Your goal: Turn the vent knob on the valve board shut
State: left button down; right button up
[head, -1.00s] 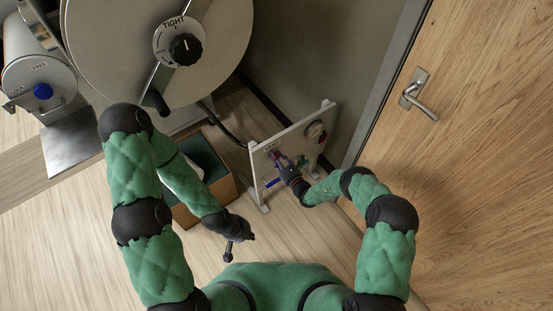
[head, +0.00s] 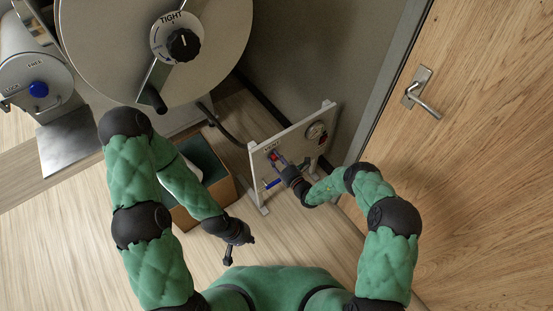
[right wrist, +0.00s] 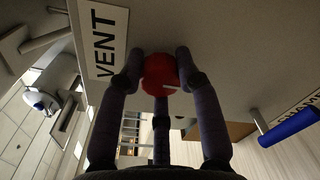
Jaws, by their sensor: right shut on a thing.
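The valve board (head: 290,137) is a pale upright panel on feet, in the middle right of the head view. The red vent knob (right wrist: 160,74) sits beside the VENT label (right wrist: 105,45) in the right wrist view; a white mark shows on its face. It is small and partly covered in the head view (head: 274,156). My right gripper (right wrist: 158,72) is shut on the red knob, with fingers on both sides of it. My left gripper (head: 228,254) hangs low over the floor, away from the board; its fingers are too small to read.
A blue handle (right wrist: 291,126) is on the board near the vent knob. A box (head: 205,207) stands left of the board. A large round door (head: 110,45) with a TIGHT dial is behind. A wooden door (head: 480,150) is right.

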jog(key=shift+s+f, duration=0.15)
jog(key=shift+f, duration=0.05)
dwell(0.3)
jog(key=o, duration=1.1)
jog(key=shift+o, duration=0.2)
jog(key=shift+r, duration=0.1)
jog(key=v, duration=1.1)
jog(key=shift+s+d, duration=0.3)
